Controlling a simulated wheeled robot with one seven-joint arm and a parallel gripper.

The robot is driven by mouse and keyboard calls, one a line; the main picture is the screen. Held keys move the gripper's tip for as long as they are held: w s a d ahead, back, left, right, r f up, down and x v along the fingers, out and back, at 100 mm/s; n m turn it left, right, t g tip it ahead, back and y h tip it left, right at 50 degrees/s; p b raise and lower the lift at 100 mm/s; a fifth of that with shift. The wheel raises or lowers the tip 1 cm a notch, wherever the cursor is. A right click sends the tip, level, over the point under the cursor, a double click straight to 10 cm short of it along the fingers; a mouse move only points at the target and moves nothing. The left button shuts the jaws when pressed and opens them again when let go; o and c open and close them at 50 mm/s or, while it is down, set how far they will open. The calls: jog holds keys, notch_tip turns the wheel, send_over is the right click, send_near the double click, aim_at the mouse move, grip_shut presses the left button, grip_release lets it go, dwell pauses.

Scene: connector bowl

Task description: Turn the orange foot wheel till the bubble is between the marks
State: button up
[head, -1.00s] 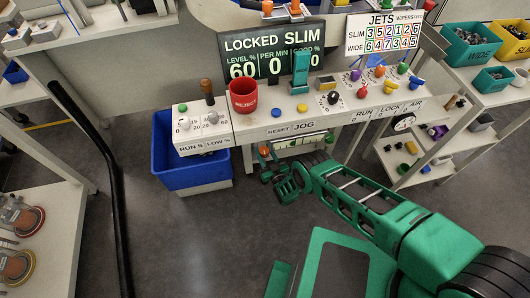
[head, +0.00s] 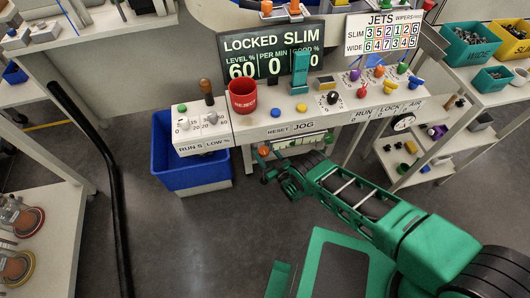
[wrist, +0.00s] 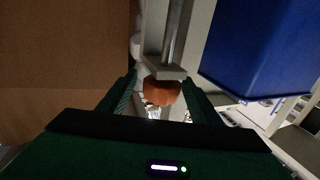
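The orange foot wheel (wrist: 162,93) sits at the lower end of a grey metal post, below a square nut-like block, in the wrist view. In the head view it is a small orange spot (head: 264,151) under the front of the console. My gripper (wrist: 160,84) is open, with one green finger on each side of the wheel. A narrow gap shows at the left finger; I cannot tell whether the right finger touches. In the head view my gripper (head: 276,172) is low under the console, partly hidden by my arm. The bubble and its marks cannot be made out.
The console (head: 300,115) with knobs and a red reject cup (head: 243,97) overhangs my gripper. A black rail (head: 105,170) runs at left.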

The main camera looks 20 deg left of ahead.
jog(key=v, duration=1)
jog(key=shift+s+d, duration=0.2)
jog(key=shift+d, duration=0.15)
